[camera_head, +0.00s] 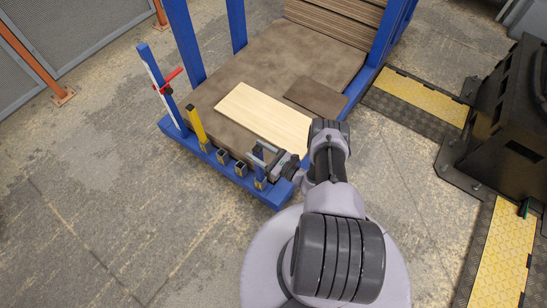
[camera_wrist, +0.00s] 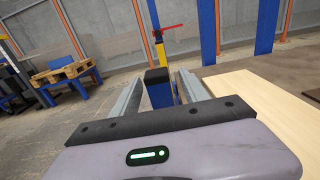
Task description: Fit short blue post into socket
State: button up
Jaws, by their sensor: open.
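The short blue post (camera_head: 258,155) stands upright at the front right of the blue cart frame, with its lower end at a yellow-edged socket (camera_head: 260,184). How deep it sits in the socket cannot be told. In the wrist view the dark-topped blue post (camera_wrist: 158,90) stands between the two grey fingers. My gripper (camera_head: 265,155) is open, one finger on each side of the post, and it also shows in the wrist view (camera_wrist: 158,82). Whether a finger touches the post cannot be told.
Two empty-looking sockets (camera_head: 231,163) sit left of the blue post along the front rail. A yellow post (camera_head: 196,125) and a tall blue post with a red lever (camera_head: 161,88) stand farther left. A pale board (camera_head: 262,113) lies on the brown deck behind.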

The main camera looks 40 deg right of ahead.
jog(key=p+v, duration=0.2)
jog(key=v, duration=1.2)
jog(key=shift+s+p, duration=0.25)
jog(key=shift+p, duration=0.1)
jog(key=shift+r, duration=0.1)
